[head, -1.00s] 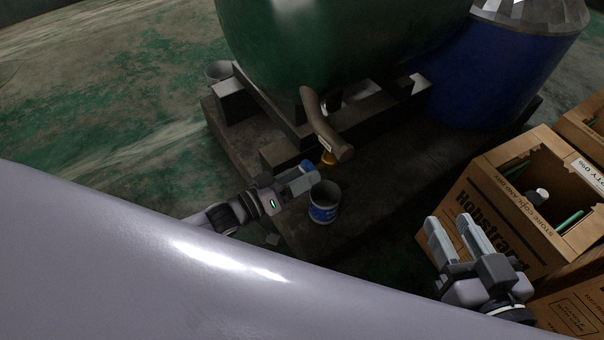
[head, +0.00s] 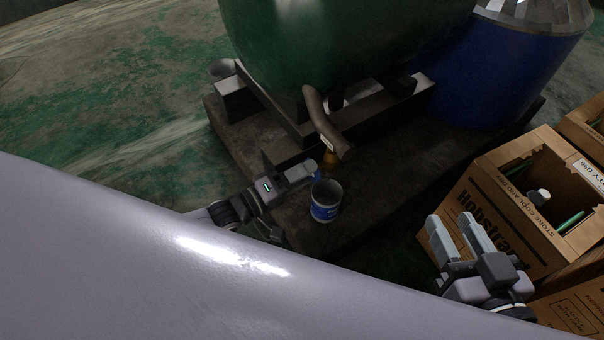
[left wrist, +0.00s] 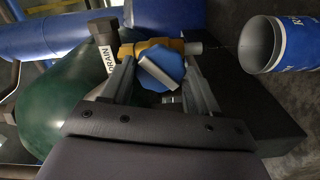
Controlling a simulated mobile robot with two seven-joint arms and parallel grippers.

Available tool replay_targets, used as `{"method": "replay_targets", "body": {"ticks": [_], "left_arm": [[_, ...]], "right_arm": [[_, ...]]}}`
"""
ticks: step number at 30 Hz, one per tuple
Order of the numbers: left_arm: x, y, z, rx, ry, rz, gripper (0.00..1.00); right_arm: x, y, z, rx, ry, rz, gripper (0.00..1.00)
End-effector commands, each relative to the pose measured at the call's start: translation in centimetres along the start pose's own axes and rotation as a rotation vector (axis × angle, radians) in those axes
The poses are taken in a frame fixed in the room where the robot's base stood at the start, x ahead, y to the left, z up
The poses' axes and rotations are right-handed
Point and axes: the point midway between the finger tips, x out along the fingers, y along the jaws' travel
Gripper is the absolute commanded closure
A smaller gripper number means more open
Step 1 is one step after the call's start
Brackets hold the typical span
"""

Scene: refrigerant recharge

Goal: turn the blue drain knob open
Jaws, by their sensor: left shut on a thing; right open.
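The blue drain knob (left wrist: 160,68) sits on a brass valve (left wrist: 175,45) in the left wrist view, beside a pipe tagged DRAIN (left wrist: 103,38). My left gripper (left wrist: 163,85) is shut on the knob, one finger at each side of it. In the head view my left gripper (head: 312,168) reaches in below the brown drain pipe (head: 326,125), and it hides most of the knob. A can with a blue label (head: 325,202) stands upright just right of the gripper. My right gripper (head: 460,236) is open and empty in front of the cardboard box.
A green tank (head: 340,40) rests on a dark metal frame above a platform. A blue drum (head: 475,75) stands at the back right. An open cardboard box (head: 500,205) with bottles is at the right.

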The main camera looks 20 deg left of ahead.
Motion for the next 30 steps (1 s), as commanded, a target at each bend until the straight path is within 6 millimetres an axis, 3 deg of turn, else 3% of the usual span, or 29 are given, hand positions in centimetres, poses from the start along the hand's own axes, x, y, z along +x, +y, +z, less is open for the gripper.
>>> {"method": "replay_targets", "body": {"ticks": [8, 18, 30], "left_arm": [[-0.2, -0.1, 0.1, -0.021, -0.002, -0.001, 0.76], [-0.2, -0.2, 0.1, -0.375, -0.002, -0.002, 0.76], [-0.1, -0.2, 0.2, -0.456, -0.003, -0.002, 0.76]], "right_arm": [[0.0, 0.0, 0.0, 0.000, 0.001, 0.000, 0.57], [0.2, 0.0, 0.8, 0.000, 0.002, 0.000, 0.57], [0.3, 0.0, 1.1, 0.000, 0.003, -0.001, 0.57]]}}
